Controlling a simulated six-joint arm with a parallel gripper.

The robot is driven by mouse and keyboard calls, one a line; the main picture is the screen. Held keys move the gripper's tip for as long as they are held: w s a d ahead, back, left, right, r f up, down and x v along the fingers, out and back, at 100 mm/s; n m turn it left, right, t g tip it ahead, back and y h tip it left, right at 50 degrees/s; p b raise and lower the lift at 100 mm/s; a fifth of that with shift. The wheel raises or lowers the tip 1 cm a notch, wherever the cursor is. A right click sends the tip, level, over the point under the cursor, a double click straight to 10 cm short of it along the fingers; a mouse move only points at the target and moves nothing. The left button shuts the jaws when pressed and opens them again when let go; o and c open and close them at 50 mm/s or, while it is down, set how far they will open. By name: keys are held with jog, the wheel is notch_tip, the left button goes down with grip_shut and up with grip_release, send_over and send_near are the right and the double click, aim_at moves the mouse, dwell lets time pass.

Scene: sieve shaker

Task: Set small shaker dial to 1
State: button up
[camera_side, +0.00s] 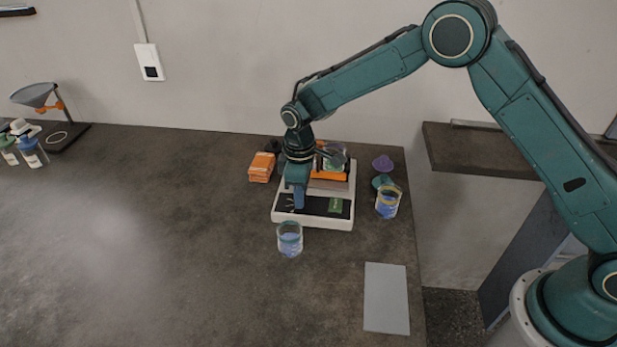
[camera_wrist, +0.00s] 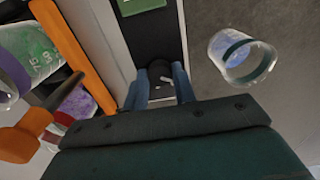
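The small shaker (camera_side: 312,219) is a white-based device with a black front panel and a green display (camera_side: 335,205). In the wrist view the dial (camera_wrist: 160,71) is a dark round knob with a short white pointer mark on the black panel. My gripper (camera_wrist: 160,76) points down at the panel, its two blue fingers on either side of the knob and seemingly touching it. In the side view my gripper (camera_side: 299,202) is over the left part of the panel and hides the dial. The dial's numbers cannot be read. The display (camera_wrist: 140,5) is partly cut off in the wrist view.
A glass beaker (camera_side: 290,240) with blue contents stands just in front of the shaker; another (camera_side: 388,203) is to its right. An orange box (camera_side: 261,168) is on the left. A grey plate (camera_side: 386,298) lies near the front right. The left tabletop is mostly clear.

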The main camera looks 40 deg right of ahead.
jog(key=c, duration=0.3)
jog(key=shift+m, duration=0.3)
jog(key=m, duration=0.3)
jog(key=shift+m, duration=2.1)
jog(key=o, duration=1)
